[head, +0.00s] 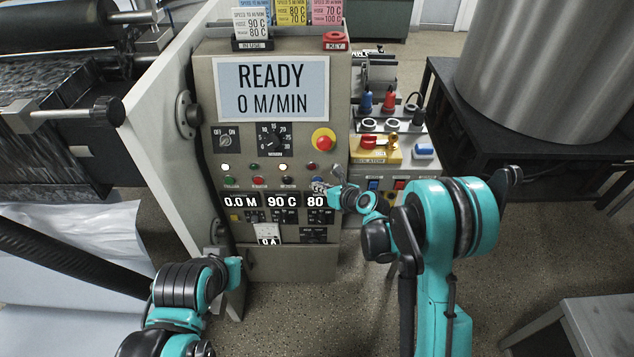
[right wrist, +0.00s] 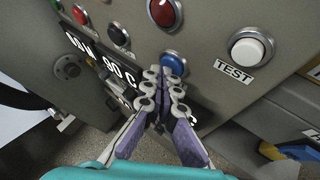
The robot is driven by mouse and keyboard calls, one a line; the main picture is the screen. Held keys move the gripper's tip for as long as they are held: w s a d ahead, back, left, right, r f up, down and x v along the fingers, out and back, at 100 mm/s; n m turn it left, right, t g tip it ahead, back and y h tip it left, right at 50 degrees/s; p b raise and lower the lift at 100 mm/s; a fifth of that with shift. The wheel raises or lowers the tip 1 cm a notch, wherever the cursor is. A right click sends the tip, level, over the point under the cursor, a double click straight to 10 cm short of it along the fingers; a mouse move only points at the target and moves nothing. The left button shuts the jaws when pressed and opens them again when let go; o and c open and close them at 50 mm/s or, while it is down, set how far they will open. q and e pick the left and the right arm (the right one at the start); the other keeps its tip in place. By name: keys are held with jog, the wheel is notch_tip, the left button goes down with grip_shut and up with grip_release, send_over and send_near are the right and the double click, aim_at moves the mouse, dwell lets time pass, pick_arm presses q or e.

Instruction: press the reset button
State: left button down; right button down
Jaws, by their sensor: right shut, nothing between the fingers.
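The control panel (head: 230,155) stands upright in front of me. A blue button (right wrist: 172,62) shows in the right wrist view, in the row under a red one; its label is not visible. In the head view it is mostly covered by my right gripper (head: 324,188). My right gripper also shows in the right wrist view (right wrist: 163,76), shut and empty, its tips just below the blue button. I cannot tell whether they touch it. My left arm ends low by the panel's left edge; its fingers cannot be made out.
A white button (right wrist: 248,50) labelled TEST sits to the right of the blue one. A red button (right wrist: 164,12) is above it. A red emergency knob (head: 323,139) is higher on the panel. A yellow lever unit (head: 375,150) stands on the right.

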jog(key=shift+s, duration=0.75)
jog(key=shift+s+b, duration=0.15)
jog(key=shift+b, duration=0.15)
jog(key=shift+s+b, duration=0.55)
jog(key=shift+s, duration=1.8)
